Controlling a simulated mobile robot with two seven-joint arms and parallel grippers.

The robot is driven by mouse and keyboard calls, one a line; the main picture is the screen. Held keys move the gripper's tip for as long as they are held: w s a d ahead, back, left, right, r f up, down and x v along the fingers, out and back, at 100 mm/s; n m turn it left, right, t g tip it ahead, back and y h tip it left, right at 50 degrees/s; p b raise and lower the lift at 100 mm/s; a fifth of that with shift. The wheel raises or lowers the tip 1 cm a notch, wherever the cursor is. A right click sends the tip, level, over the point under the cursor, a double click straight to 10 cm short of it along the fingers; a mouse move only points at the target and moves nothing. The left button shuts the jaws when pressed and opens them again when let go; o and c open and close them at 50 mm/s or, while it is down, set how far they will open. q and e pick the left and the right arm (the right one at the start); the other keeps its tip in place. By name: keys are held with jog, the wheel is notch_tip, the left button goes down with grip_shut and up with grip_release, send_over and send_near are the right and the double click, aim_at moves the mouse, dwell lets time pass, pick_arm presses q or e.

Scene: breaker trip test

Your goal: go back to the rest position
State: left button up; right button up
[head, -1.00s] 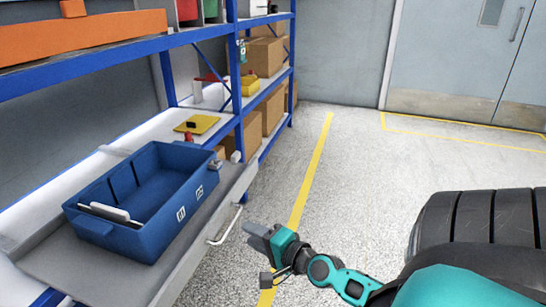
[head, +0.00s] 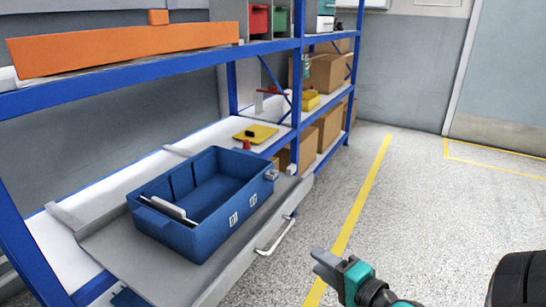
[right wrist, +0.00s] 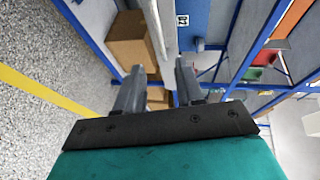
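My right gripper (head: 326,262) is out over the floor, to the right of the shelf's pull-out tray and clear of it. In the right wrist view its two fingers (right wrist: 158,88) stand apart with nothing between them. My left gripper is not in view. A blue bin (head: 205,205) sits on the grey pull-out tray (head: 110,235). A white flat piece (head: 172,209) leans inside the bin.
The blue-framed shelf (head: 130,72) fills the left and middle. It carries an orange beam (head: 120,46), a yellow plate (head: 256,133) and cardboard boxes (head: 328,73). The tray's handle (head: 276,238) juts toward the aisle. Open floor (head: 430,215) lies to the right.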

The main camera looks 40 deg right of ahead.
jog(key=s+a+f+n+g+y, duration=0.1)
jog(key=a+f+n+g+y, duration=0.15)
jog(key=a+n, duration=0.85)
jog(key=a+f+n+g+y, duration=0.1)
jog(key=a+f+n+g, duration=0.25)
jog(key=a+n, duration=0.7)
pick_arm(q)
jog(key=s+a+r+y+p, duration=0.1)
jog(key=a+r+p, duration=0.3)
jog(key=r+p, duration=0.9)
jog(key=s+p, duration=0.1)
jog(key=p, duration=0.5)
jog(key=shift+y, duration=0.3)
pick_arm(e)
notch_tip(320, 180, up, 12)
jog(key=s+d+m+t+h, duration=0.1)
jog(key=s, duration=0.1)
jog(key=shift+s+d+m, duration=0.2)
jog(key=shift+d+m, duration=0.15)
jog(key=shift+h, duration=0.25)
